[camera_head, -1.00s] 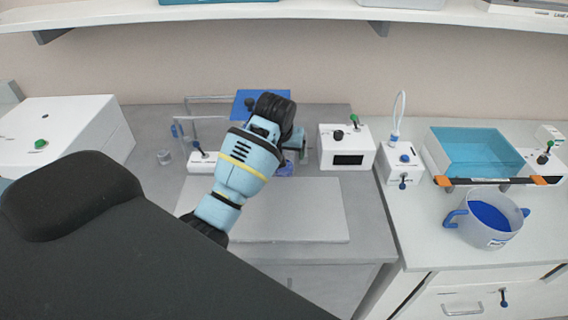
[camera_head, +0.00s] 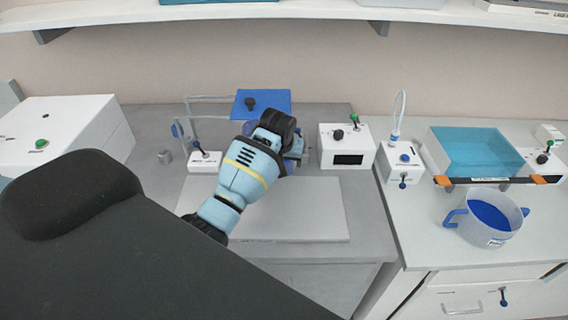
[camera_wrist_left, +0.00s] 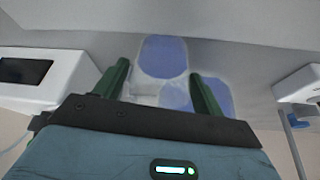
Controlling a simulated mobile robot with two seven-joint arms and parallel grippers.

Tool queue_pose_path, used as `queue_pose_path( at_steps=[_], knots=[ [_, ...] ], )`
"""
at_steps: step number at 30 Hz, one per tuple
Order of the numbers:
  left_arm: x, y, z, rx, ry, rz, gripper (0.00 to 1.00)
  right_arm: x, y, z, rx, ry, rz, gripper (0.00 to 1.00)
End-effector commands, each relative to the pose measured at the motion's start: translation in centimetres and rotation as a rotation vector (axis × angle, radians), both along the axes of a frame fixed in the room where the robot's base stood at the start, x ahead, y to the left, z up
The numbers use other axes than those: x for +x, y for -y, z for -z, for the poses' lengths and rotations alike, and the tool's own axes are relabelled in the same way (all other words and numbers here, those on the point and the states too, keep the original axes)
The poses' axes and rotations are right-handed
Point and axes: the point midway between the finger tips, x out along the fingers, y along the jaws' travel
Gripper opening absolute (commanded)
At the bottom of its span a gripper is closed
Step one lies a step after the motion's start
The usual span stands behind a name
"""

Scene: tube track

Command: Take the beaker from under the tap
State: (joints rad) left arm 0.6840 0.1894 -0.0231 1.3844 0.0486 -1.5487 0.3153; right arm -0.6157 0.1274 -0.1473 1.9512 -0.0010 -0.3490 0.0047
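My left gripper (camera_head: 300,155) is low over the back of the grey bench, and its own arm hides much of it in the head view. In the left wrist view the two green fingers of the gripper (camera_wrist_left: 160,75) stand apart. Pale, see-through shapes with blue patches (camera_wrist_left: 163,57) show between and beyond them; I cannot tell whether these are the beaker or whether the fingers touch it. A thin metal tap pipe (camera_head: 205,98) stands at the back left. The beaker is not clearly visible in the head view. My right gripper is not in view.
A white box with a dark display (camera_head: 347,147) stands right of the gripper. A blue-handled pot (camera_head: 490,219) stands on the right counter.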

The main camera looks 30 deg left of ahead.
Motion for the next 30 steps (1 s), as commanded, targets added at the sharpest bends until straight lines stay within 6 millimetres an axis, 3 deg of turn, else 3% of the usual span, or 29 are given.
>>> queue_pose_path(
  at_steps=[1,8,19,27,30],
  knots=[
    [0.0,0.0,0.0,0.0,0.0,0.0,0.63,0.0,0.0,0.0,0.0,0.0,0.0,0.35],
    [0.0,0.0,0.0,0.0,0.0,0.0,0.34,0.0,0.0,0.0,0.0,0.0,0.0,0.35],
    [0.1,0.0,-0.6,0.0,0.002,0.0,0.34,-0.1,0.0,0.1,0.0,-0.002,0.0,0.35],
    [0.1,0.0,-3.9,0.001,0.005,0.0,0.34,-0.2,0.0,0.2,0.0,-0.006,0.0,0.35],
    [-1.4,0.2,-3.6,0.001,0.001,0.001,0.34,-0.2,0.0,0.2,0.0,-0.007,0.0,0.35]
  ],
)
